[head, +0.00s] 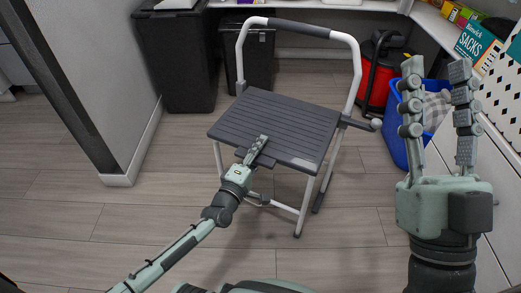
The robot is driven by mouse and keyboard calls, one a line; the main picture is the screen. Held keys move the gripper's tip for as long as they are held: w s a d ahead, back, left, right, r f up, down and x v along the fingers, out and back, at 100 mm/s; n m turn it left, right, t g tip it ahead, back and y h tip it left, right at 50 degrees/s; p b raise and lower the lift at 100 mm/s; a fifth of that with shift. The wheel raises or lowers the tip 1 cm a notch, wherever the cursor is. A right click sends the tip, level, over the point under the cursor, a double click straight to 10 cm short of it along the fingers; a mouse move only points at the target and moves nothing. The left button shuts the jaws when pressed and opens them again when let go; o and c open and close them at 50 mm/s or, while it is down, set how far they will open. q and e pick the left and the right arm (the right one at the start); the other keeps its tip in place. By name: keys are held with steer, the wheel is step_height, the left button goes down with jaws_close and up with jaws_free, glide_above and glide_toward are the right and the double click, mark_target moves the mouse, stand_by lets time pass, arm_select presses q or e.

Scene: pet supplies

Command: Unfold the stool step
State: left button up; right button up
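The stool step (281,117) stands upright on the floor in the middle of the head view. It has a dark grey slatted top, white tube legs and a white hoop handle with a dark grip at the back. My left gripper (258,149) is at the front edge of the top, overlapping it in view. Its fingers look close together, but I cannot tell whether they hold the edge. They hide part of the front edge and what lies beneath it. My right gripper (438,100) is raised at the right, fingers apart and empty, away from the stool.
Black bins (186,65) stand behind the stool at the left. A red and black canister (379,75) and a blue bin (395,149) holding grey cloth stand at the right. A wall end (100,80) is on the left. The floor (130,230) at front left is clear.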

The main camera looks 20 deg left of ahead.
arm_select(q)
jaws_close()
stand_by(0.4)
